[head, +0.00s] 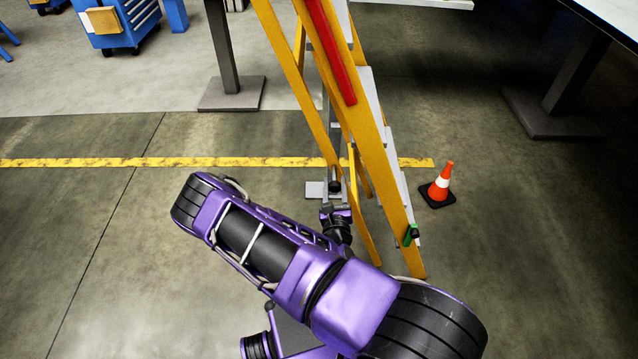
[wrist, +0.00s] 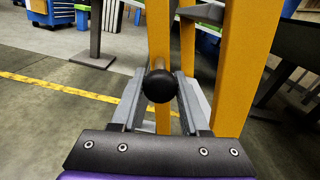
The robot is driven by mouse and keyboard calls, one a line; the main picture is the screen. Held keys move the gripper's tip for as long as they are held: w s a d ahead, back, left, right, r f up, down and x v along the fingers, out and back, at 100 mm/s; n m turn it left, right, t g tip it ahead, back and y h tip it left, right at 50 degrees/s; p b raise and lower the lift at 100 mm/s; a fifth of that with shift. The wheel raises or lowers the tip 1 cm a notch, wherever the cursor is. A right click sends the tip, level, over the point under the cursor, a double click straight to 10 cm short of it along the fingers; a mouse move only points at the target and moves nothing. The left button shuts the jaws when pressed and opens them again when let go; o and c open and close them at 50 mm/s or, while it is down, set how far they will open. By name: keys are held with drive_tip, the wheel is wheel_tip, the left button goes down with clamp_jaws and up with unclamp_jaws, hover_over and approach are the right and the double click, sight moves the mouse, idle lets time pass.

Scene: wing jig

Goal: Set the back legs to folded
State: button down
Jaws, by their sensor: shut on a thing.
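A yellow stepladder (head: 375,150) with grey steps stands in front of me, its yellow legs spread apart at the floor. The back legs (head: 297,75) are the thinner yellow rails on the left side in the head view. In the wrist view a yellow rail (wrist: 159,35) runs upright behind a round black knob (wrist: 159,86). My gripper (wrist: 160,92) has its two grey fingers on either side of the knob and is shut on it. In the head view my gripper (head: 335,188) is at the ladder's lower part, partly hidden by my purple arm.
An orange traffic cone (head: 442,182) stands on the floor right of the ladder. A grey post on a square base (head: 232,94) stands behind, left of it. Another heavy base (head: 552,112) is at right. The floor at left is clear.

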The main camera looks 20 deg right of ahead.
drive_tip(key=shift+n, duration=0.3)
drive_tip(key=d, duration=0.1)
drive_tip(key=d+r, duration=0.1)
drive_tip(key=s+d, duration=0.1)
drive_tip(key=shift+s+d+r+p, duration=0.1)
drive_tip(key=shift+d+r+p, duration=0.2)
drive_tip(key=shift+d+p, duration=0.05)
drive_tip(key=shift+c, duration=2.1)
unclamp_jaws()
drive_tip(key=shift+d, duration=0.2)
drive_tip(key=shift+a, duration=0.1)
drive_tip(key=shift+a+f, duration=0.1)
drive_tip(key=shift+a, duration=0.1)
drive_tip(key=v, duration=1.7)
drive_tip(key=shift+s, duration=0.15)
drive_tip(key=shift+a, duration=0.1)
